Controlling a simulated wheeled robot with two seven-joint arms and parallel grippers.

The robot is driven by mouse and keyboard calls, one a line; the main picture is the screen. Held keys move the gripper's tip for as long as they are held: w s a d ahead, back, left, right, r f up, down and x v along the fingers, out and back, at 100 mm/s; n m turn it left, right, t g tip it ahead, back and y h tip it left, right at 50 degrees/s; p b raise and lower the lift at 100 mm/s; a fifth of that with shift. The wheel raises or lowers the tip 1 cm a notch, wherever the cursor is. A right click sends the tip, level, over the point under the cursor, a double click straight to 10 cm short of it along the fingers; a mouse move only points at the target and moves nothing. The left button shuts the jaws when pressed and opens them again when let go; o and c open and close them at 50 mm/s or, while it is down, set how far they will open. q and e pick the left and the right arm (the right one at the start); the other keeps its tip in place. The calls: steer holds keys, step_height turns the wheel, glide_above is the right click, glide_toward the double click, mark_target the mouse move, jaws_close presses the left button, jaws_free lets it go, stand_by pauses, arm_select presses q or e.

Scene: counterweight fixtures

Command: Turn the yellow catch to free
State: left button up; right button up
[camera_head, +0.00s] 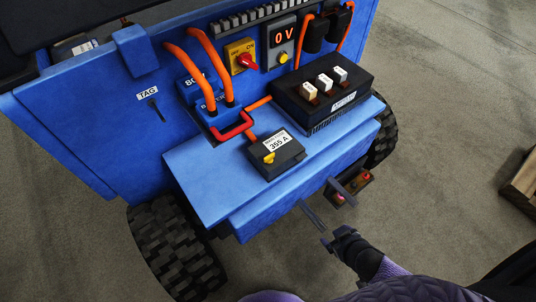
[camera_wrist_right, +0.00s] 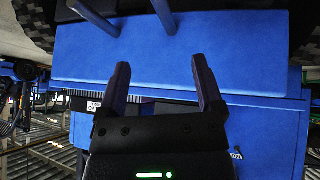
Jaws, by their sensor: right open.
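The yellow catch (camera_head: 269,157) is a small knob on the front left of a dark box (camera_head: 282,163) with a white label reading 355 A. The box sits on the blue ledge (camera_head: 215,185), and orange cable runs up to its back. My right gripper (camera_head: 318,192) is open and empty, in front of and below the ledge, apart from the catch. In the right wrist view my open jaws (camera_wrist_right: 160,62) face a blue panel (camera_wrist_right: 250,55), and the catch does not show there. My left gripper is not in view.
A red handle (camera_head: 236,128) stands behind the box. A yellow plate with a red rotary switch (camera_head: 244,61) and a 0 V display (camera_head: 284,34) are behind. Dark tyres (camera_head: 175,250) flank the ledge.

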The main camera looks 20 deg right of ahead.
steer(key=w+a+r+t+y+b, duration=0.1)
steer(key=w+a+r+t+y, duration=0.15)
steer(key=w+r, duration=0.5)
steer(key=n+t+y+b, duration=0.1)
steer(key=t+y+b, duration=0.1)
steer(key=t, duration=0.1)
glide_toward(270, 157)
steer(key=b+x, duration=0.3)
steer(key=x, duration=0.4)
steer(key=shift+w+f, duration=0.15)
steer(key=shift+f, duration=0.1)
steer(key=shift+w+a+f, duration=0.1)
steer(key=shift+w+a, duration=0.1)
steer(key=shift+w, duration=0.3)
steer(key=shift+c, duration=0.4)
steer(key=c, duration=0.5)
jaws_close()
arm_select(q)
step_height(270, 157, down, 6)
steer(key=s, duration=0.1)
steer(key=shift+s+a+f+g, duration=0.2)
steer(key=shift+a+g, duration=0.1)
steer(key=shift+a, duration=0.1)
